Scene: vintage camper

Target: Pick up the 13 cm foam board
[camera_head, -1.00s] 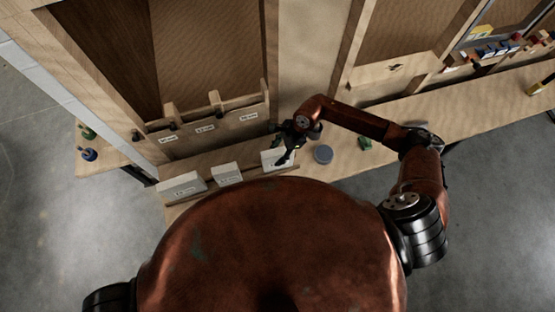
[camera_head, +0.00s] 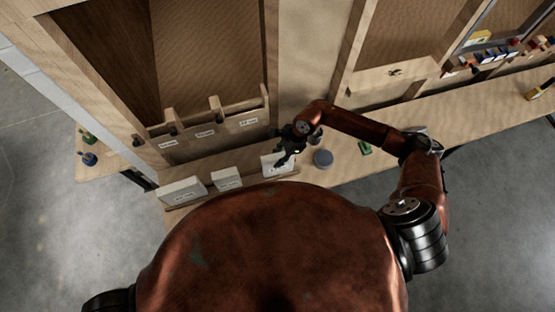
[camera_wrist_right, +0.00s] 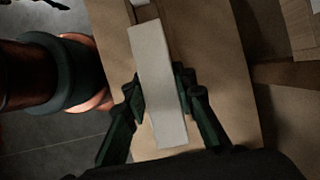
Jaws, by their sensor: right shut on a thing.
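Three white foam boards stand in a row along the bench's front: a larger left one (camera_head: 181,190), a small middle one (camera_head: 227,178) and a right one (camera_head: 268,164). In the right wrist view, the board (camera_wrist_right: 158,60) lies between the two fingers of the gripper (camera_wrist_right: 160,94), one on each side. My left gripper is not in view.
Behind the boards is a wooden rack (camera_head: 208,132) with labelled slots. A round grey disc (camera_head: 323,158) and a green item (camera_head: 365,148) lie on the bench (camera_head: 345,170) to the right. Green and blue items stand at the far left.

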